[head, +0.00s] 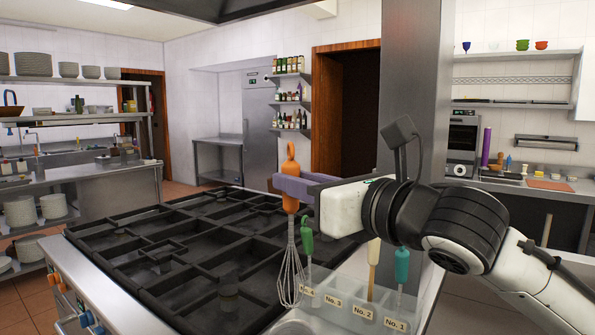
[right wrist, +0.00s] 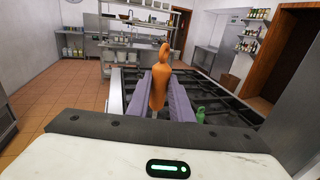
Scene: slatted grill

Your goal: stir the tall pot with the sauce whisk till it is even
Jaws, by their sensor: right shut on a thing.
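My right gripper (head: 294,190) is shut on the orange handle (head: 291,166) of a wire whisk (head: 290,270). The whisk hangs upright, wires down, in front of the left end of a clear labelled holder (head: 345,312); whether its tip is inside the holder I cannot tell. The right wrist view shows the orange handle (right wrist: 160,82) between the purple fingers. My left gripper is out of view.
A wide black slatted grill (head: 190,250) fills the middle, left of the holder, with nothing visible standing on it. A steel pillar (head: 415,90) rises behind my right arm. Shelves with plates (head: 35,65) stand at the far left; a counter lies at the right.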

